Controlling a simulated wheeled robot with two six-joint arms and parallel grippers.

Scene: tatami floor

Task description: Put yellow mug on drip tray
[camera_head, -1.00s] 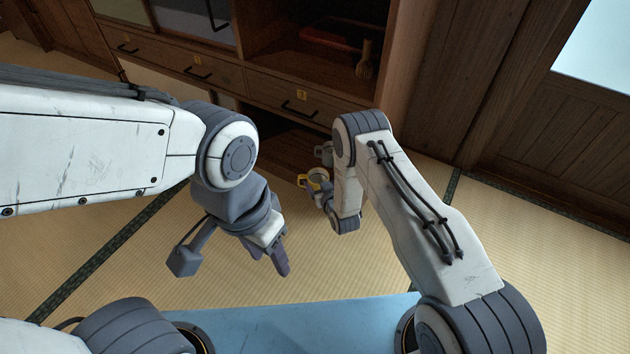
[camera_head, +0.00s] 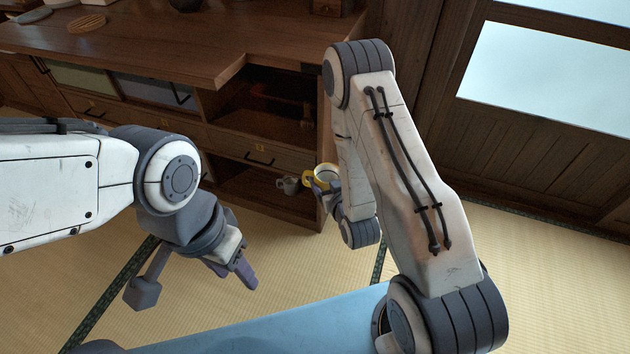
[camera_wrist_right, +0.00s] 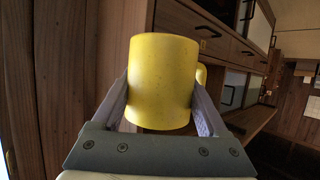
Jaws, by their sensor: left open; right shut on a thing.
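The yellow mug (camera_head: 309,179) is in my right gripper (camera_head: 325,190), in front of the cabinet's right end. In the right wrist view the yellow mug (camera_wrist_right: 162,80) sits between both fingers of the right gripper (camera_wrist_right: 162,100), with its handle to the right. The fingers press on its sides. In the head view its pale inside shows from above. My left gripper (camera_head: 236,270) is open and empty over the floor at lower left. I cannot make out a drip tray for certain in either view.
Drawers (camera_head: 255,153) line the cabinet front. Tatami floor (camera_head: 560,270) is clear on the right.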

